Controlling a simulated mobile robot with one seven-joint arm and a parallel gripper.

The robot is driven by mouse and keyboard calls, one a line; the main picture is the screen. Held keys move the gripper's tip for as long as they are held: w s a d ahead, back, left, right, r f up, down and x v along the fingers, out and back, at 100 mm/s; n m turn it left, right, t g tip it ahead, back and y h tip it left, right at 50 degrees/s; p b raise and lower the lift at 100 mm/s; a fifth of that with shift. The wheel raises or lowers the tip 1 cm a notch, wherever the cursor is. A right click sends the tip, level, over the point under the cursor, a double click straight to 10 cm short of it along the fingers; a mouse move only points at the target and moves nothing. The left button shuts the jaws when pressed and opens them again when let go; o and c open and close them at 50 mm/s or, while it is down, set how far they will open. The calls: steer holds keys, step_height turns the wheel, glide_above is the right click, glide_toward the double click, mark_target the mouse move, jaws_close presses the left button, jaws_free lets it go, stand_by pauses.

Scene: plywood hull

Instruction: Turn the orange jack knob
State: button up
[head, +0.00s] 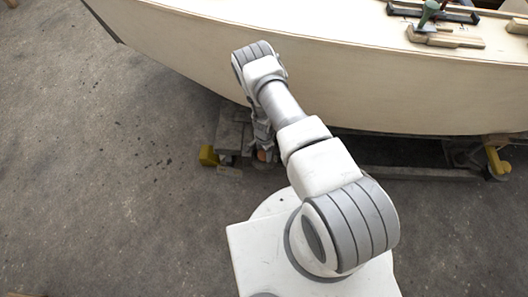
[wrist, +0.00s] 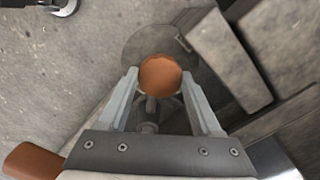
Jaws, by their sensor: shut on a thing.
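The orange jack knob (wrist: 161,76) is round and shows in the middle of the wrist view, above a grey metal stem and a round grey plate. My gripper (wrist: 160,82) has one finger on each side of the knob and is shut on it. In the head view a small orange patch of the knob (head: 262,155) shows beside my gripper (head: 264,142), low under the hull. My arm hides most of the knob and the fingers there.
The pale plywood hull (head: 330,75) curves above my gripper. Timber blocks and a yellow piece (head: 208,155) stand to the left of the knob; another yellow support (head: 495,160) is at the right. Tools and wood blocks (head: 445,40) lie on the hull. The concrete floor (head: 110,190) at left is clear.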

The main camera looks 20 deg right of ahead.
steer(key=shift+c, duration=0.8)
steer(key=shift+n, duration=0.3)
steer(key=n+b, duration=0.2)
steer(key=n, duration=0.1)
steer(key=shift+n, duration=0.4)
steer(key=n+b, duration=0.1)
steer(key=n, duration=0.3)
steer(key=shift+n, duration=0.3)
steer(key=n+b, duration=0.1)
steer(key=n, duration=0.7)
steer(key=shift+n, duration=0.6)
